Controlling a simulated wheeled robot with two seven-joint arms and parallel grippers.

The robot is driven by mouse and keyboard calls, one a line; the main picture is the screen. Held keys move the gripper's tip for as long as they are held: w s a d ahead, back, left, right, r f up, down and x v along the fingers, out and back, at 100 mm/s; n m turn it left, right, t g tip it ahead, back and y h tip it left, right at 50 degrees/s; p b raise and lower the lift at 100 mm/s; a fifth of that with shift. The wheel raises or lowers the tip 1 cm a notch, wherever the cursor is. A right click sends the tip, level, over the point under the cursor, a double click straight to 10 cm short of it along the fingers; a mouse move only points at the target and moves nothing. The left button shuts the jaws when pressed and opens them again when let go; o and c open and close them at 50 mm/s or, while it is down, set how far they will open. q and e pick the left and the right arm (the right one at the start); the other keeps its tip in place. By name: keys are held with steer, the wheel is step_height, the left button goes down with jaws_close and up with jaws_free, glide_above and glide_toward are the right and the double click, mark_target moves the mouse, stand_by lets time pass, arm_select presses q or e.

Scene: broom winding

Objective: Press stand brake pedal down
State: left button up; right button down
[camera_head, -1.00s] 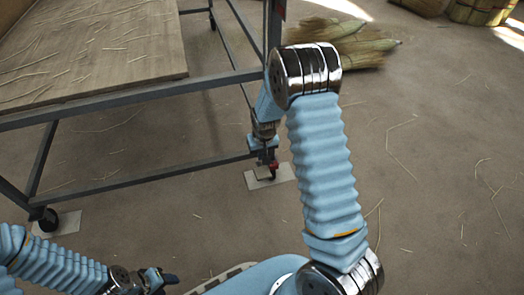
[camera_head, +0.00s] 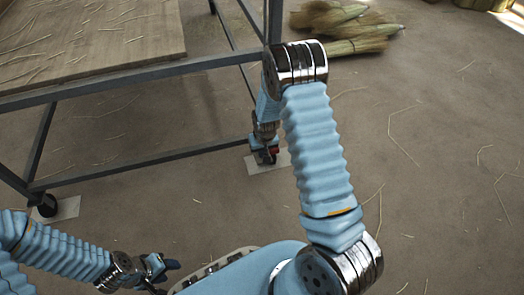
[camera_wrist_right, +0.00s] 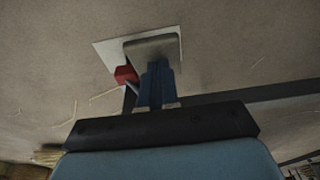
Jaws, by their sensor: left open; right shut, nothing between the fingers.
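The red brake pedal (camera_head: 274,150) is at the foot of the stand's near right leg, low over a pale floor plate (camera_head: 252,162). My right gripper (camera_head: 264,151) points down right beside the pedal, its fingers shut and empty. In the right wrist view the pedal (camera_wrist_right: 125,74) shows just left of the dark blue fingertips (camera_wrist_right: 157,75); whether they touch I cannot tell. The caster there is mostly hidden by my gripper. My left gripper (camera_head: 168,268) is open and empty at the lower left, away from the stand.
The grey metal stand (camera_head: 130,163) carries a wooden top (camera_head: 110,60) strewn with straw. Another caster (camera_head: 47,206) sits on a pale plate at left. Straw brooms (camera_head: 340,25) lie behind. The floor at right is open, with loose straws.

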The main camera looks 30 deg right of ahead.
arm_select(q)
steer(key=shift+s+f+b, duration=0.15)
steer(key=shift+f+b, duration=0.15)
arm_select(e)
steer(key=shift+s+a+f, duration=0.1)
steer(key=shift+s+f, duration=0.3)
steer(key=shift+f, duration=0.05)
steer(key=shift+s+f, duration=0.1)
steer(key=shift+f, duration=0.15)
arm_select(q)
steer(key=shift+s+a+f+b, duration=0.1)
steer(key=shift+s+f+b, duration=0.2)
steer(key=shift+f+b, duration=0.3)
steer(key=shift+s+a+f+b, duration=0.1)
steer(key=shift+s+f+b, duration=0.15)
steer(key=shift+f+b, duration=0.3)
arm_select(e)
steer(key=shift+s+a+f, duration=0.1)
steer(key=shift+s+f, duration=0.15)
steer(key=shift+f, duration=0.5)
steer(key=shift+s+a+f, duration=0.1)
steer(key=shift+s+f, duration=0.15)
steer(key=shift+f, duration=0.45)
steer(key=shift+r, duration=0.1)
